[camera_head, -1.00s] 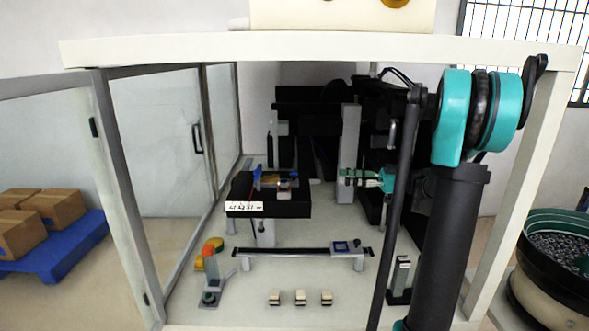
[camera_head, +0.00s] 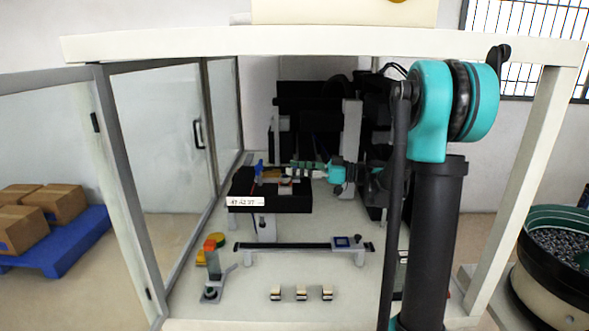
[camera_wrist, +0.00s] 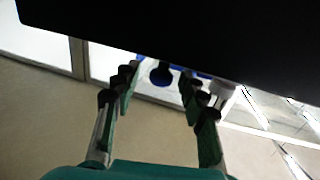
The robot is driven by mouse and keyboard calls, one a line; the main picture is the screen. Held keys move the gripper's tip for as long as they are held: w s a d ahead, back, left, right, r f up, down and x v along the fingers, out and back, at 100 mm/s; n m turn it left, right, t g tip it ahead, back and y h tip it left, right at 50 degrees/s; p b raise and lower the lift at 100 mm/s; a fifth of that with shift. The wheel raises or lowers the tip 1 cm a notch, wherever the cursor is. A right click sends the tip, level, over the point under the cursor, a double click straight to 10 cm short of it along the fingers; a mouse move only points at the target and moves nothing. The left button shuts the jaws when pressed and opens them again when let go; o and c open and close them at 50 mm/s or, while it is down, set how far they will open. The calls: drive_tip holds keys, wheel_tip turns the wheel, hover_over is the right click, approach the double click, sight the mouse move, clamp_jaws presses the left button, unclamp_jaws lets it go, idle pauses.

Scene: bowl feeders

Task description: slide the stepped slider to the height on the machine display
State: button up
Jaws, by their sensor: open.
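A black block (camera_head: 290,201) stands inside the machine and carries a white label (camera_head: 246,202) with small numbers that I cannot read surely. On its top are a blue knob (camera_head: 259,167) and a small pale and reddish part (camera_head: 286,184). I cannot tell which part is the stepped slider. My gripper (camera_head: 298,167) is open and points left over the block's right part, right of the blue knob. In the wrist view, a dark blue rounded piece (camera_wrist: 161,73) shows beyond and between the open fingers, apart from them. A small blue-framed screen (camera_head: 346,241) sits on the rail in front; its reading is illegible.
A black rail (camera_head: 290,246) runs across the front of the floor. Several small pale blocks (camera_head: 301,294) lie before it. A stand with an orange-red top (camera_head: 211,249) is at the left. A large black surface (camera_wrist: 190,30) fills the top of the wrist view.

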drive_tip(key=shift+w+a, duration=0.1)
drive_tip(key=shift+a, duration=0.4)
clamp_jaws()
